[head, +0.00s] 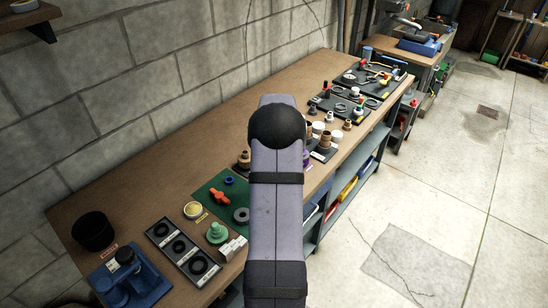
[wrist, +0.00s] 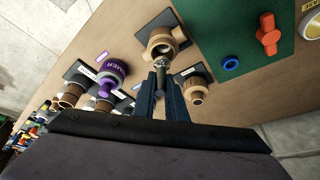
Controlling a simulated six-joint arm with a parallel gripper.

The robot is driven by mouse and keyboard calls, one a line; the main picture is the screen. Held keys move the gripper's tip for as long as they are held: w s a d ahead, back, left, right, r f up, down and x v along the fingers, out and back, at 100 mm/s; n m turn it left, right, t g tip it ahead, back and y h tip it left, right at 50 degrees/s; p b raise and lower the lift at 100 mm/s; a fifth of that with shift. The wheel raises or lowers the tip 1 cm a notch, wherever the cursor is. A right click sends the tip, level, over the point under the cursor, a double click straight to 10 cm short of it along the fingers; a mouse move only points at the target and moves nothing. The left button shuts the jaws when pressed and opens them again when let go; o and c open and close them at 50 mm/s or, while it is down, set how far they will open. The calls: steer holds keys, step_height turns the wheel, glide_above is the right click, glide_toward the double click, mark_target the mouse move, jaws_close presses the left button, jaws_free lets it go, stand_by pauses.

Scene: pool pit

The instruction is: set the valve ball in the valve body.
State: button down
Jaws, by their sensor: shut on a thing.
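In the wrist view, my gripper (wrist: 161,78) points at the bench with its two dark fingers close together. It is shut on a small shiny metal piece, which looks like the valve ball (wrist: 161,65); the fingers hide part of it. Just beyond the fingertips is a tan-brass body with a round opening, which looks like the valve body (wrist: 157,42), on a dark pad. The ball overlaps its near edge in the picture; I cannot tell whether they touch. In the head view, my arm hides the gripper and ball.
Another tan fitting (wrist: 199,82) stands close right of my fingers. A purple-capped primer can (wrist: 112,72) and more fittings are at left. A green mat (wrist: 230,30) holds a red handle (wrist: 268,36) and blue ring (wrist: 231,62). Bare bench (head: 150,190) lies along the wall.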

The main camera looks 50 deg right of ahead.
steer(key=shift+f+b, duration=1.4)
steer(key=shift+f, duration=0.6)
stand_by(0.4)
steer(key=shift+r, duration=0.1)
stand_by(0.4)
steer(key=c, duration=1.3)
jaws_free()
steer(key=shift+r, duration=0.1)
steer(key=shift+r+p, duration=2.85)
steer(key=shift+r, duration=1.1)
steer(key=shift+c, duration=0.7)
